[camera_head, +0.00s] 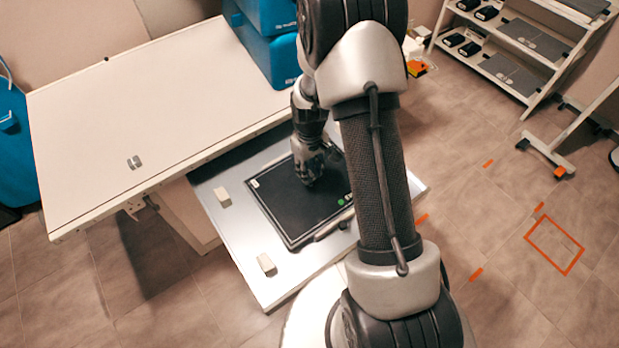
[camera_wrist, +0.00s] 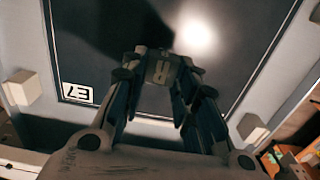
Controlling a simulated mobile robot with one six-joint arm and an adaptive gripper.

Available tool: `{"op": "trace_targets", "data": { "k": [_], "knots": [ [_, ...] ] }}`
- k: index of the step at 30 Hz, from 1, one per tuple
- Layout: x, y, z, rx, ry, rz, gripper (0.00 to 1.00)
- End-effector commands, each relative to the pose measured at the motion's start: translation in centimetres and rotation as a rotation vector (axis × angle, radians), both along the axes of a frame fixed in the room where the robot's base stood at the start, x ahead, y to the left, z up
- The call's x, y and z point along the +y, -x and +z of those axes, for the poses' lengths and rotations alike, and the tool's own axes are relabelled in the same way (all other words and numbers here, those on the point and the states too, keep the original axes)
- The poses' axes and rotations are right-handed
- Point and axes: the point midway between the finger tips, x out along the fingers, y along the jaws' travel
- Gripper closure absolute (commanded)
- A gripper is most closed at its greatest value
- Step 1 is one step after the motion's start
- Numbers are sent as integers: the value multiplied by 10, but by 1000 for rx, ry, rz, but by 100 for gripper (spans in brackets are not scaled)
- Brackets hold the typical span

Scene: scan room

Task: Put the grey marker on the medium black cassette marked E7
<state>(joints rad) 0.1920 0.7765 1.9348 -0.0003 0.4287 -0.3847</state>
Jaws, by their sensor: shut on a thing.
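The black cassette (camera_head: 275,205) lies flat on a grey shelf. My gripper (camera_head: 311,180) points down over the cassette. In the wrist view, my gripper (camera_wrist: 160,82) is shut on a small grey marker with a letter R (camera_wrist: 160,70). The marker is hidden behind my gripper in the head view. I cannot tell whether it touches the cassette.
Two small white blocks (camera_head: 222,197) (camera_head: 266,264) stand on the shelf (camera_head: 240,252) left of the cassette. A white table (camera_head: 150,100) adjoins it, with a small grey item (camera_head: 134,162) on it. Blue boxes (camera_head: 268,50) stand behind. A rack (camera_head: 520,50) is at the far right.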

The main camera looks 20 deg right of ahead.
Motion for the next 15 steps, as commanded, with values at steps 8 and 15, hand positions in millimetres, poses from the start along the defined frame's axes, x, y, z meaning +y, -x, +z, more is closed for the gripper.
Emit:
{"op": "trace_targets", "data": {
  "k": [8,15],
  "knots": [
    [0,1,-40,2,-1,0,96],
    [0,0,-40,0,0,0,96]
  ]
}}
